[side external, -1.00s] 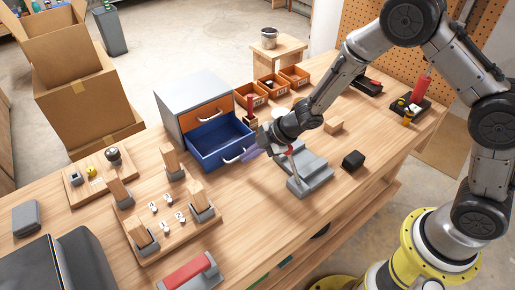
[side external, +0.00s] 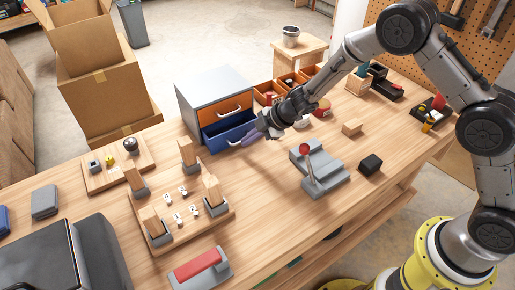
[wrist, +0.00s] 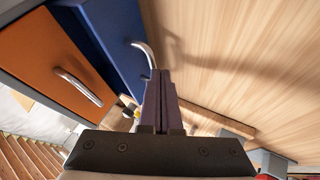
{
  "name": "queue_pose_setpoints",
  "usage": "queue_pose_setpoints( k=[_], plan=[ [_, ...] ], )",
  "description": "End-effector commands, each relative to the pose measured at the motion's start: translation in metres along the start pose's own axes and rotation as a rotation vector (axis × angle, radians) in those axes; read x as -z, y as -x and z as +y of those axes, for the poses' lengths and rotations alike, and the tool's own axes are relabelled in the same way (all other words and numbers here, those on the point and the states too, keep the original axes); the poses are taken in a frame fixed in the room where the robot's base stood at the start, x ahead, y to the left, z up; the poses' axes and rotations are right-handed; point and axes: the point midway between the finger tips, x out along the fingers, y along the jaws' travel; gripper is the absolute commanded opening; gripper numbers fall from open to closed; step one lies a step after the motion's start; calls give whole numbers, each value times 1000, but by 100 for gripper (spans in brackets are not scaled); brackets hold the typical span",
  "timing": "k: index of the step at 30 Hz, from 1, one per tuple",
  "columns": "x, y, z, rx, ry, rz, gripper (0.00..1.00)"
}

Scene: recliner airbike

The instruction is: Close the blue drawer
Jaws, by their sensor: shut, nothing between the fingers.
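The blue drawer (side external: 229,131) is the lower drawer of a small grey cabinet (side external: 212,84), under an orange drawer (side external: 222,109). In the wrist view the shut fingertips (wrist: 160,73) sit close to the handle; contact is unclear.
A wooden board with upright blocks (side external: 182,205) lies left of the drawer. A grey stepped piece with a red-knobbed lever (side external: 319,168) stands to the right. Orange bins (side external: 268,91) sit behind my gripper. Bare bench lies in front of the drawer.

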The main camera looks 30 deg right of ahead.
Motion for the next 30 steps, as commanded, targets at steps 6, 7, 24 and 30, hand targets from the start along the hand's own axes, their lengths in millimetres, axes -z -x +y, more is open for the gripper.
queue_pose_setpoints(
  k=[6,7,24,30],
  plan=[
    [-1,-18,30,0,2,0,0],
    [-1,-20,34,-2,3,1,0],
    [-2,-12,47,-2,0,-2,0],
    [-2,25,47,-3,0,-2,0]
  ],
)
